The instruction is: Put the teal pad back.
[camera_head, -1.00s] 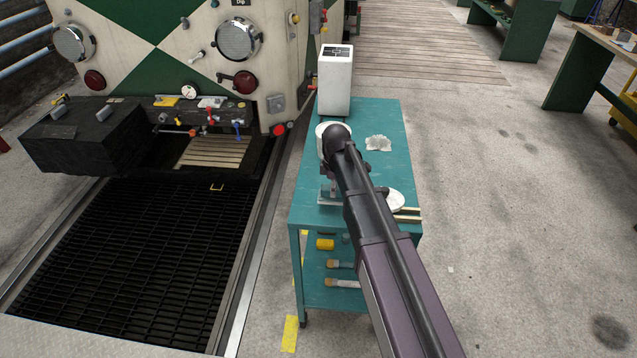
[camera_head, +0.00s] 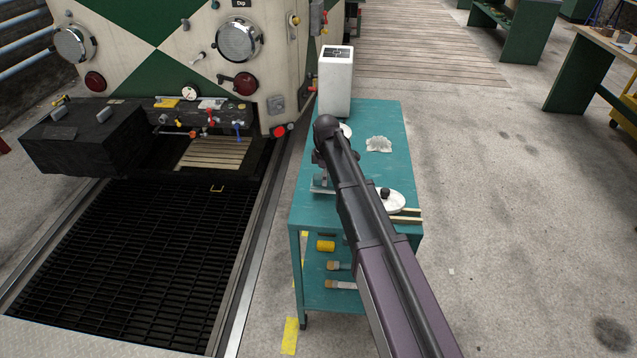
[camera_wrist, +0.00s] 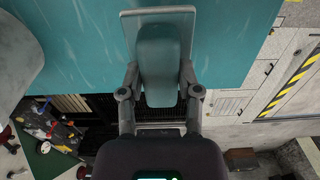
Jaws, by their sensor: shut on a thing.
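A teal-grey block with rounded edges, which looks like the teal pad (camera_wrist: 160,52), sits between the fingers of my gripper (camera_wrist: 160,80) in the wrist view. My gripper is shut on it. A flat light-grey plate (camera_wrist: 129,30) shows behind the block; I cannot tell whether it is part of the pad. In the head view my gripper (camera_head: 321,168) is over the left side of the teal table (camera_head: 395,150), with the plate (camera_head: 321,190) below it. My arm hides much of the held thing, and the gap to the tabletop is unclear.
A tall white box (camera_head: 336,85) stands at the table's far end. A white round vessel is mostly hidden behind my arm. Crumpled white paper (camera_head: 378,144) and a white lid with a black knob (camera_head: 386,202) lie on the right. Brushes (camera_head: 341,285) are on the lower shelf.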

